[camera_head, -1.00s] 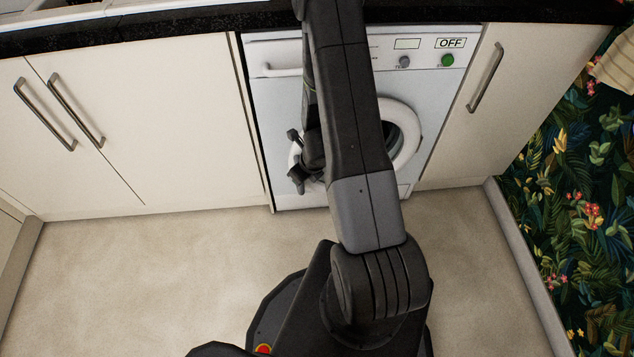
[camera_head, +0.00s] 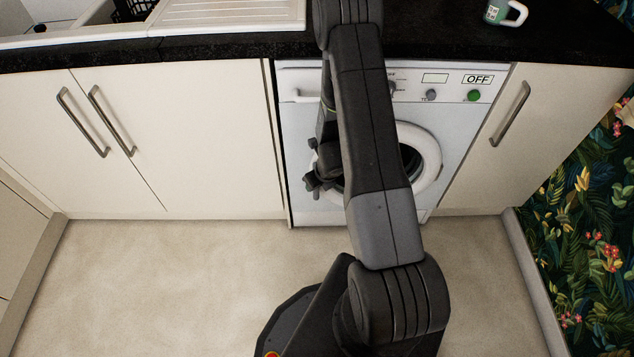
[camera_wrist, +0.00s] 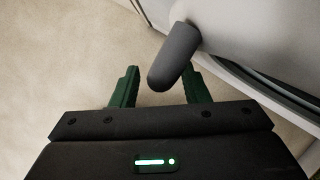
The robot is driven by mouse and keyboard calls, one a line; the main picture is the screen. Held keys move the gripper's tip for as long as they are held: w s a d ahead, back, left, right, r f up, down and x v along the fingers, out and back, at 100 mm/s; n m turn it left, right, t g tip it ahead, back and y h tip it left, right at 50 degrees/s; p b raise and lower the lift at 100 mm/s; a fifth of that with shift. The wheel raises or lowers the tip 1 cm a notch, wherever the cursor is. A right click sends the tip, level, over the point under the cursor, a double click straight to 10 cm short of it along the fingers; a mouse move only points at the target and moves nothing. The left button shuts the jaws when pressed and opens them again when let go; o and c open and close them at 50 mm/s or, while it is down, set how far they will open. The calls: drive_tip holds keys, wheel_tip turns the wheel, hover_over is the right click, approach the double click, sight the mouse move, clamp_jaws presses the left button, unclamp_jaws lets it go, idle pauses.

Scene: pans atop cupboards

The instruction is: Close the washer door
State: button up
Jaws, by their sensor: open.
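The white washer (camera_head: 300,130) stands under the dark worktop, its display reading OFF. Its round door has a white ring (camera_head: 432,165), seen right of my arm; the arm covers much of the door. How far the door stands open is unclear. My gripper (camera_head: 315,180) is low in front of the washer's left part. In the wrist view my gripper (camera_wrist: 157,85) is open, and a dark grey rounded handle (camera_wrist: 175,58) stands out between and beyond its fingertips, nearer the right finger. It joins a pale surface, with a curved dark gap beside it. Contact cannot be told.
White cupboards with bar handles (camera_head: 84,122) flank the washer on the left, another cupboard (camera_head: 545,130) on the right. The beige floor (camera_head: 170,285) is clear.

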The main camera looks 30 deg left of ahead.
drive_tip(key=p+v, duration=0.5)
drive_tip(key=v, duration=0.8)
drive_tip(key=shift+s+d+r, duration=0.15)
drive_tip(key=shift+d+r, duration=0.05)
drive_tip(key=shift+r, duration=0.05)
drive_tip(key=b+x, duration=0.5)
drive_tip(key=x, duration=0.8)
drive_tip(key=shift+f, duration=0.2)
drive_tip(key=shift+a+f+b, duration=0.1)
drive_tip(key=shift+f+b, duration=0.25)
drive_tip(key=shift+s+d+r+n+b, duration=0.3)
drive_tip(key=shift+s+d+b, duration=0.2)
drive_tip(key=shift+s+d, duration=0.25)
drive_tip(key=shift+a, duration=0.1)
